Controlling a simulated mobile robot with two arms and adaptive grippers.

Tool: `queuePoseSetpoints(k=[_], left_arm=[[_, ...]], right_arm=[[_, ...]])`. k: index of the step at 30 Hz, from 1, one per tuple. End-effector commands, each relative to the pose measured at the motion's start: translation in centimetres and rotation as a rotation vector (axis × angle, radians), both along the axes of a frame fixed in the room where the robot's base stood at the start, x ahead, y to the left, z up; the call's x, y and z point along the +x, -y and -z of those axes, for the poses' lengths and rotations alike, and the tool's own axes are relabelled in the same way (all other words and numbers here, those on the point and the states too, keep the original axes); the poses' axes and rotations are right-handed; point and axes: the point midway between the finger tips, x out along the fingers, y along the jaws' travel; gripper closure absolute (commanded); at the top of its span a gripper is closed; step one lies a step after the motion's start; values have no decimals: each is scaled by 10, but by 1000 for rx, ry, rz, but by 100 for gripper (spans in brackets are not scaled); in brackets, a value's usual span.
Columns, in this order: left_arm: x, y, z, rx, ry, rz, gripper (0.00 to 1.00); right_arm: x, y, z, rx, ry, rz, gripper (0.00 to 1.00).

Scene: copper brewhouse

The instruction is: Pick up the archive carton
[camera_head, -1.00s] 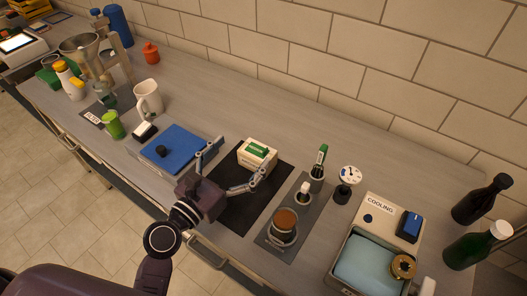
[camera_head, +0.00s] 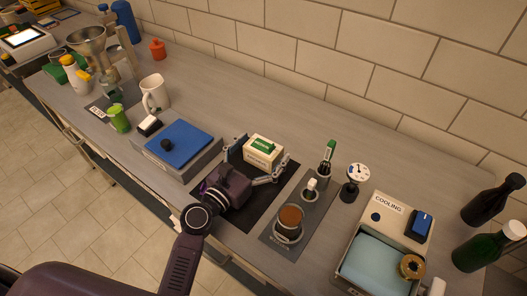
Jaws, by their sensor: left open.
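The archive carton (camera_head: 265,146) is a small cream box with a green mark on top and a green label on its front. It stands at the back of a black mat (camera_head: 243,207) on the bench. My left gripper (camera_head: 264,158) is open, with one finger by the carton's left side and the other by its right front corner. I cannot tell whether the fingers touch it. My right gripper is not in view.
A blue-lidded grey box (camera_head: 202,158) stands close left of the mat. A grey mat (camera_head: 274,238) with a brown-topped jar (camera_head: 289,222) and a dial gauge (camera_head: 356,177) are to the right. The COOLING unit (camera_head: 389,215) and bottles (camera_head: 477,247) stand farther right. The bench behind the carton is clear.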

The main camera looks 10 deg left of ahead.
Motion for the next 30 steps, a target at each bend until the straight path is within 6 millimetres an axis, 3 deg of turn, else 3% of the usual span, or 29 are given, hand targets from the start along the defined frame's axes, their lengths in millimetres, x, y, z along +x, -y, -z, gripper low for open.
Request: queuePoseSetpoints(k=[7, 21, 30], left_arm=[[1, 1, 0, 0, 0, 0, 11], [1, 0, 0, 1, -1, 0, 63], [1, 0, -1, 1, 1, 0, 63]], right_arm=[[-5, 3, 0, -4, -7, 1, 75], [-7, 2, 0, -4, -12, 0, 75], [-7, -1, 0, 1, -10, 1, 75]])
